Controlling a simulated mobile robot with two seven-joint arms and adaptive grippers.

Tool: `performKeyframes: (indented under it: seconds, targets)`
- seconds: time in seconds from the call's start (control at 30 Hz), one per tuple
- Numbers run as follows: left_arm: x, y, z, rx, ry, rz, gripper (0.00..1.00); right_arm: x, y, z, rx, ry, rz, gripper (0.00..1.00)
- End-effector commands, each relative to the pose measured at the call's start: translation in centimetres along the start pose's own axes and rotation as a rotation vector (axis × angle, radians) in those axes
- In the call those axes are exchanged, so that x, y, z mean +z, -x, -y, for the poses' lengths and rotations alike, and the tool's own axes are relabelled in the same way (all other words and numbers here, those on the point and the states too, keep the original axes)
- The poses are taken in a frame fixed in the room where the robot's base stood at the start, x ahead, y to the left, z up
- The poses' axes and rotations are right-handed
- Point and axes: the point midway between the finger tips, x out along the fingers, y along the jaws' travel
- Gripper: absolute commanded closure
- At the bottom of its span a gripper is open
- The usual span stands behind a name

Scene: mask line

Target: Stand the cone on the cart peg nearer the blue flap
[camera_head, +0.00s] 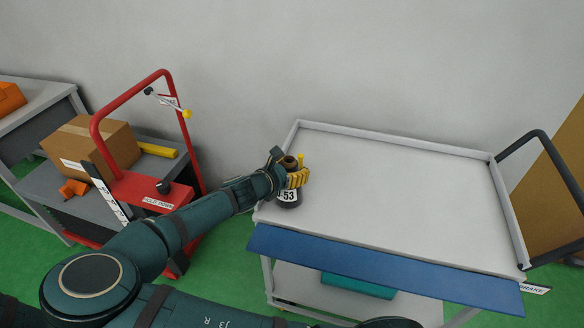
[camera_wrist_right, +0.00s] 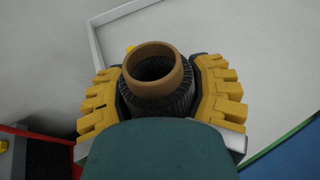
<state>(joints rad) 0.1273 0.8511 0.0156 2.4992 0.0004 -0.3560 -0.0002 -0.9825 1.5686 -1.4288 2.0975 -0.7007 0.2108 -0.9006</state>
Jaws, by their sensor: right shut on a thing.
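The dark cone (camera_head: 289,199), with a brown ring-shaped top and a white label ending in 53, is at the left end of the grey cart (camera_head: 400,185). My right gripper (camera_head: 291,178) is shut around its upper part; the wrist view shows yellow ribbed fingers on both sides of the cone (camera_wrist_right: 154,70). The cone looks about upright. A yellow peg (camera_head: 301,160) shows just behind it, mostly hidden. I cannot tell whether a second peg is under the cone or whether its base touches the cart. The blue flap (camera_head: 380,268) runs along the cart's front edge. My left gripper is not in view.
A red-handled trolley (camera_head: 150,187) with a cardboard box (camera_head: 95,147) stands left of the cart. The cart has a raised rim at the back and a dark handle (camera_head: 545,150) at right. Its top is clear right of the cone. A teal item (camera_head: 357,285) lies below.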

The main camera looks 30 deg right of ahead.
Motion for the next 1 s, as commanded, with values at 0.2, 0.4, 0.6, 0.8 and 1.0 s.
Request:
performKeyframes:
  seconds: [0.2,0.4,0.6,0.8,1.0]
  targets:
    - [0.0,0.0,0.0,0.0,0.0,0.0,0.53,0.1,0.0,0.0,0.0,0.0,0.001,0.21]
    - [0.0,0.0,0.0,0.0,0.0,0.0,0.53,0.0,0.0,0.0,0.0,0.0,0.0,0.0]
    - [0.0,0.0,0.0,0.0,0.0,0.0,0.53,0.0,0.2,0.0,0.001,0.0,-0.001,0.0]
    - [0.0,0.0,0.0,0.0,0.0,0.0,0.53,0.0,2.5,-0.1,0.004,-0.002,-0.002,0.0]
    - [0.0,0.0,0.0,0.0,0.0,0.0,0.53,0.0,6.6,-0.1,0.005,-0.001,-0.003,0.0]
